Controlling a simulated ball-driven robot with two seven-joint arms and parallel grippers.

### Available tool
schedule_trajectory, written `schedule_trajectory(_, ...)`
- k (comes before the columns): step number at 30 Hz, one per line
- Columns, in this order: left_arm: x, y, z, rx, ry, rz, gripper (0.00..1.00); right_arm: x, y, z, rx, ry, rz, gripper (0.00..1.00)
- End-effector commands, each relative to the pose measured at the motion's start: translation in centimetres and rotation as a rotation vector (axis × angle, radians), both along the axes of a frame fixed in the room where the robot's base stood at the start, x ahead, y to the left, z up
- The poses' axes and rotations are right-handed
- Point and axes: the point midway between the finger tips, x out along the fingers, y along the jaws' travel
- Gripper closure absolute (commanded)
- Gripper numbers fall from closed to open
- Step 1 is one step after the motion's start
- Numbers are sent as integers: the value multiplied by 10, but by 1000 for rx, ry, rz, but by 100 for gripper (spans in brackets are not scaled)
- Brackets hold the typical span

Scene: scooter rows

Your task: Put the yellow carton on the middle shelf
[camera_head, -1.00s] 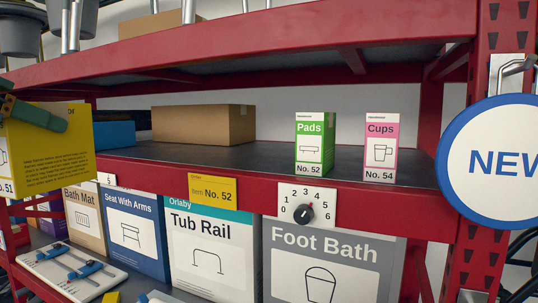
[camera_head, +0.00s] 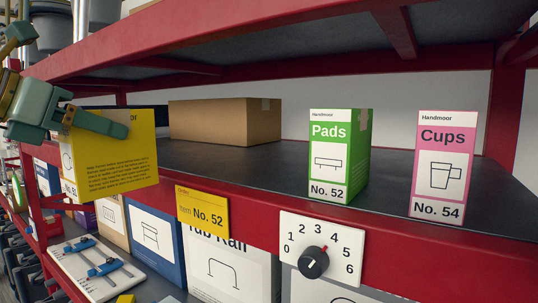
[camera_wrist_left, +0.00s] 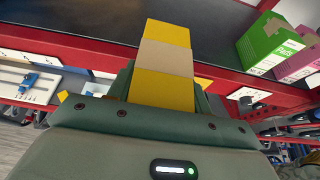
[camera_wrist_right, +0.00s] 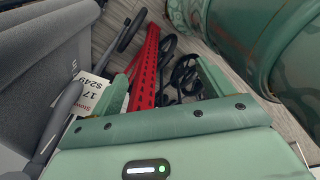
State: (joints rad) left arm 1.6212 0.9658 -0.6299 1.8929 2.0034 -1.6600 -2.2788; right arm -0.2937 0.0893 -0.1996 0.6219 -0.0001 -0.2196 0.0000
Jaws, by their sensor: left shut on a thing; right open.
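The yellow carton (camera_head: 118,165) is held upright at the left of the head view, in front of the middle shelf's red edge as seen there. My left gripper (camera_head: 95,122) is shut on its upper part. The left wrist view shows the carton (camera_wrist_left: 163,62) between the fingers, with a tan band across it; its far end overlaps the dark shelf top. I cannot tell whether it touches the shelf. The middle shelf (camera_head: 270,172) has bare dark surface left of the green Pads carton (camera_head: 335,160). My right gripper (camera_wrist_right: 165,85) is open and empty, low above the floor.
A pink Cups carton (camera_head: 443,165) stands right of Pads. A brown box (camera_head: 222,122) stands further back. The upper shelf (camera_head: 270,50) hangs above. A yellow No. 52 label (camera_head: 203,212) and a dial plate (camera_head: 318,250) are on the front edge.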

Motion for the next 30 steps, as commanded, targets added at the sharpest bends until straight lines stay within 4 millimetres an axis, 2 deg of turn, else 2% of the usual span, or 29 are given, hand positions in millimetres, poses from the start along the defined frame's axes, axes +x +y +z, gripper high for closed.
schedule_trajectory(5, 13, -10, 2, -2, 1, -2, 78, -2, -1, 6, -2, 3, 1, 20)
schedule_trajectory(11, 50, -35, 2, -1, 2, -2, 78, -13, 12, 17, 14, 18, -4, 20)
schedule_trajectory(14, 66, -45, 3, -3, 2, -2, 78, -12, 15, 23, 19, 17, -5, 20)
schedule_trajectory(21, 101, -68, 2, 0, 0, -1, 78, -2, 10, 36, 12, 4, -3, 20)
schedule_trajectory(30, 123, -82, 1, -1, 1, -1, 78, -5, 8, 44, 10, 7, -3, 20)
